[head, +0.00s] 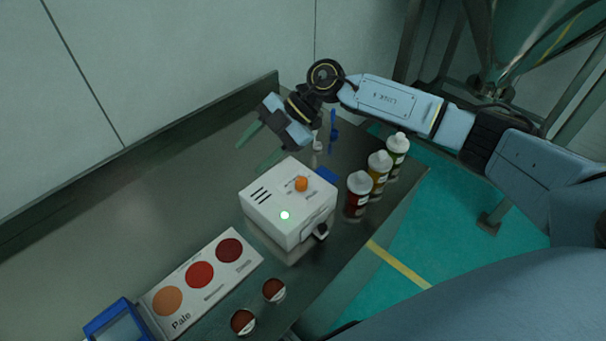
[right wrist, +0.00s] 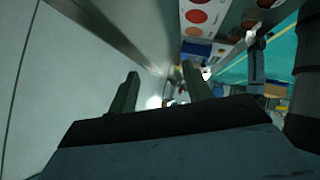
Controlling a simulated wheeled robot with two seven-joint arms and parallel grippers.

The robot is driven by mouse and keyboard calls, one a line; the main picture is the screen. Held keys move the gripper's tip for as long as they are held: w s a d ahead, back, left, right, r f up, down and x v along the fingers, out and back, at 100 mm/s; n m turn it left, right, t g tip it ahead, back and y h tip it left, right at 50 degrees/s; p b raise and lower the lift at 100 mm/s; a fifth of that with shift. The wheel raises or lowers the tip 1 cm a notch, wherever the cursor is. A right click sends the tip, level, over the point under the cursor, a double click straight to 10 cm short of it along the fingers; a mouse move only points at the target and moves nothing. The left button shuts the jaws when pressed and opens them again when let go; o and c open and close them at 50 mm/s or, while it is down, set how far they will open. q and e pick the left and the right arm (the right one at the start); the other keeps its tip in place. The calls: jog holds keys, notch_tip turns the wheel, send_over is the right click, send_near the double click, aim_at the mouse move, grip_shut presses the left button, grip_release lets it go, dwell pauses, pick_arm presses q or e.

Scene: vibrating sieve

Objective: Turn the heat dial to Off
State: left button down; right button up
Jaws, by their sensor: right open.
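The heat dial (head: 301,184) is a small orange knob on top of a white box (head: 270,222). Small marks beside it are too small to read, so I cannot tell its setting. A green light (head: 284,215) glows on the box near its front edge. My right gripper (head: 249,158) is open and empty, with its two green fingers above and behind the box, up and left of the dial and apart from it. Its fingers also show in the right wrist view (right wrist: 160,72), with nothing between them. My left gripper is not in view.
Three capped bottles (head: 377,178) stand right of the box. A colour card with red circles (head: 200,274), two small round cups (head: 274,290) and a blue frame (head: 119,322) lie nearer. Blue and white tools (head: 333,132) are behind. The metal table (head: 130,235) is bare at left.

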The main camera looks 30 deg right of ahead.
aim_at(302, 180)
jog(key=d+m+g+h, duration=0.25)
jog(key=d+h, duration=0.35)
jog(key=d, duration=0.9)
jog(key=shift+t, duration=0.35)
jog(key=p+x, duration=0.1)
jog(key=x, duration=1.2)
jog(key=shift+c, duration=0.4)
jog(key=c, duration=0.9)
